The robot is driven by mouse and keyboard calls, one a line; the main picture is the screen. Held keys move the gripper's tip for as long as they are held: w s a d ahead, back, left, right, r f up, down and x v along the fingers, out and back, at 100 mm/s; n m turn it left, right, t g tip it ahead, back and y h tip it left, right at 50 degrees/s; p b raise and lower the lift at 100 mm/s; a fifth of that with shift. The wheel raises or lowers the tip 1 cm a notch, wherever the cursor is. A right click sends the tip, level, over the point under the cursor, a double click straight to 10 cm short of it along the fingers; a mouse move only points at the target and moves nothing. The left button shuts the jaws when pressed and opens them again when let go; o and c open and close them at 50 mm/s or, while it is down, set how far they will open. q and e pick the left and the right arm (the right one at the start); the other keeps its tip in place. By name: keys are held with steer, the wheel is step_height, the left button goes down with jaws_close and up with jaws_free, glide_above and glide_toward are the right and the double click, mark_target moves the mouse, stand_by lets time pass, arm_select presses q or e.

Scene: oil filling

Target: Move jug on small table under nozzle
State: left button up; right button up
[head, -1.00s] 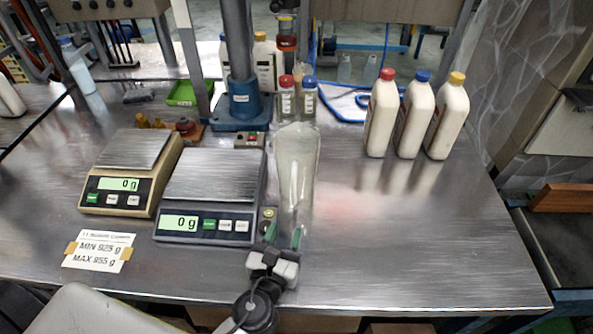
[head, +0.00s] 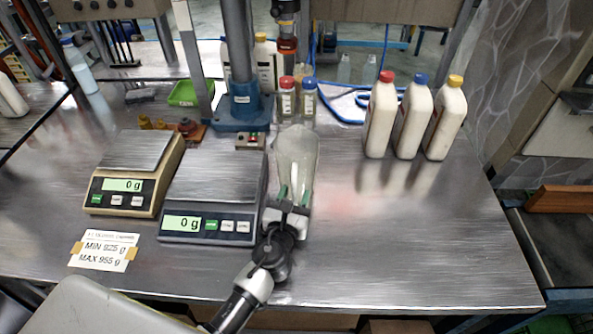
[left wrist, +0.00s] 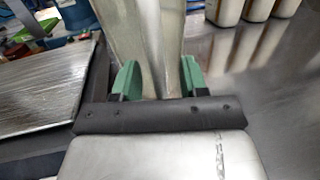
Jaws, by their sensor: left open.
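The jug (head: 297,150) is a tall, clear, pale container on the steel table, right of the dark scale. My left gripper (head: 294,192) is at its near side, open, with green fingertips. In the left wrist view, the jug (left wrist: 150,45) shows between the two spread green fingers (left wrist: 158,80), one on each side; whether they touch it I cannot tell. The nozzle unit (head: 287,45), with a red band, hangs at the top, behind the jug. A blue stand base (head: 242,112) with a thick column is left of it. I cannot clearly pick out the small table. My right gripper is not in view.
A dark scale (head: 213,185) stands close left of the jug, and a beige scale (head: 137,170) beyond it. Two small capped jars (head: 298,100) stand behind the jug. Three white bottles (head: 412,118) stand at right. The front right table (head: 420,240) is clear.

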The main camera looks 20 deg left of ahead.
arm_select(q)
jaws_close()
stand_by(0.3)
